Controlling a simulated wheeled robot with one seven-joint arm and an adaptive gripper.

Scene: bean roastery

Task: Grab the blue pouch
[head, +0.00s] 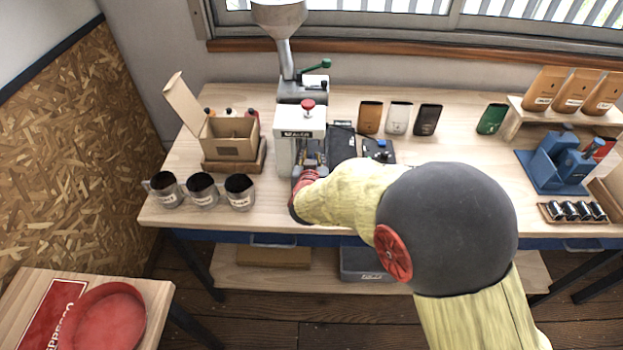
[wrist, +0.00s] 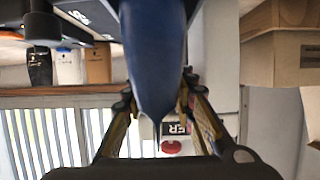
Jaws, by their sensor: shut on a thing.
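The blue pouch (wrist: 153,60) fills the upper middle of the wrist view, between the two fingers of my gripper (wrist: 155,110). The fingers are shut on it, one on each side. In the head view my gripper (head: 308,172) is at the front of the white sealer (head: 300,130), mostly hidden behind my arm. I cannot make out the blue pouch there. The sealer's red knob (wrist: 171,147) and its label show beyond the pouch in the wrist view.
Three jars of dark beans (head: 202,190) stand left of the sealer, before an open cardboard box (head: 230,138). Several pouches (head: 399,118) stand along the back. A blue rack (head: 553,165) and a small tray (head: 572,222) are at the right. The table's (head: 480,150) right middle is partly clear.

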